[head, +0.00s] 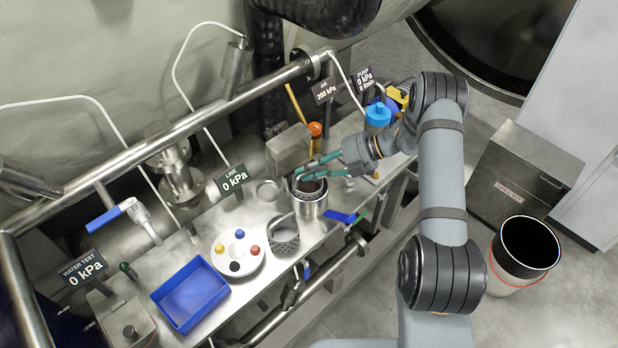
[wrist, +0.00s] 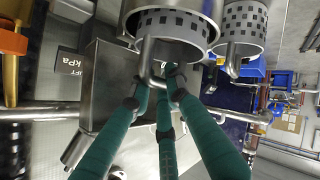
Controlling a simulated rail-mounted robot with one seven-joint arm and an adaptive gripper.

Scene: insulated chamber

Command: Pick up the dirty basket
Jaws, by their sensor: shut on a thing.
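My gripper (head: 308,170), with teal fingers, is at a metal basket (head: 308,187) with a dark inside. In the head view this basket sits at the mouth of a shiny metal cylinder (head: 311,208). In the wrist view my fingertips (wrist: 160,80) are shut on the curved handle of the perforated basket (wrist: 172,22). The fingers hide part of the handle. A second perforated basket (head: 284,238) with a raised handle stands on the bench to the lower left, and also shows in the wrist view (wrist: 240,28). Dirt on either basket is hard to make out.
A blue tray (head: 190,295) and a white round plate with coloured knobs (head: 238,255) lie left on the bench (head: 160,262). A steel rail (head: 190,115) runs behind. A black-lined bin (head: 527,250) is on the floor.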

